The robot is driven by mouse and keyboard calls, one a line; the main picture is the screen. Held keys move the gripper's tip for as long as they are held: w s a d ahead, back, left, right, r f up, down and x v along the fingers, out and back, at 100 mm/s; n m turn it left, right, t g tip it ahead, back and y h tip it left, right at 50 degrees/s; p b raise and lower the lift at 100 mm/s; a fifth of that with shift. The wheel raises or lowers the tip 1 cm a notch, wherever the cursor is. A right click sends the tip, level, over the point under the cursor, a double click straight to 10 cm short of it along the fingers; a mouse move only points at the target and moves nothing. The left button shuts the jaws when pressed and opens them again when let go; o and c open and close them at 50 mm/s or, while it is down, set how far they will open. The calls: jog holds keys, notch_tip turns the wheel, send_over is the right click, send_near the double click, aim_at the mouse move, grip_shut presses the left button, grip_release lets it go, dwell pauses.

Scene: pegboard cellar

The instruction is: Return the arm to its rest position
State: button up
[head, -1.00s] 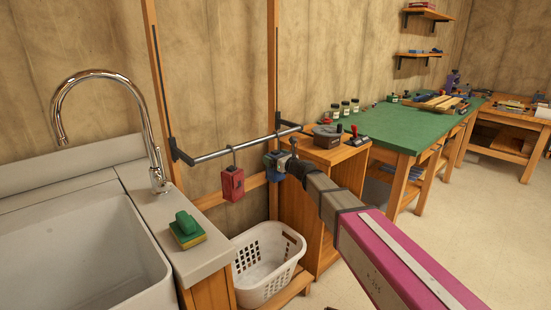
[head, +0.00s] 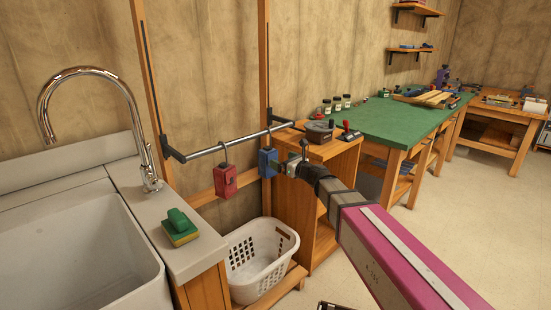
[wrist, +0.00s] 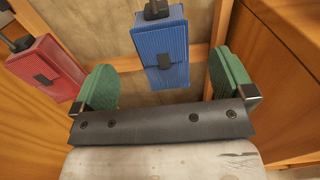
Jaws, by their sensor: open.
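My gripper (head: 281,168) is at the end of my arm, close in front of the rail, and its jaws are open. In the wrist view its two green finger pads (wrist: 165,85) stand wide apart with nothing gripped. A blue box (wrist: 160,45) hangs ahead of the gap between them; it also shows in the head view (head: 267,161), hanging from the metal rail (head: 215,148). I cannot tell exactly how far the fingertips are from it. A red box (head: 224,181) hangs to its left, and in the wrist view it is beyond the left finger (wrist: 42,66).
A white laundry basket (head: 235,272) stands below the rail. A wooden cabinet (head: 290,225) is close to my gripper's right. The sink (head: 75,255) with a tap and a green-yellow sponge (head: 179,228) is at left. The green-topped bench (head: 390,125) stands behind at right; open floor lies at right.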

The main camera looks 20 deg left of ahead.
jog(key=s+d+f+n+g+h, duration=0.2)
jog(key=s+d+f+n+h, duration=0.15)
jog(key=d+f+n, duration=0.75)
jog(key=s+d+f+n+g+h, duration=0.35)
jog(key=d+f, duration=0.25)
jog(key=d, duration=0.8)
jog(key=s+d+f+n+g+h, duration=0.1)
jog(key=s+d+f+n+h, duration=0.1)
jog(key=d, duration=0.5)
jog(key=s+d+f+n+h, duration=0.3)
jog(key=d+n+h, duration=0.1)
jog(key=d, duration=0.4)
jog(key=s+d+f+n+g+h, duration=0.1)
jog(key=s+d+f+n+h, duration=0.2)
jog(key=d, duration=0.5)
jog(key=shift+g, duration=0.35)
jog(key=shift+s, duration=0.1)
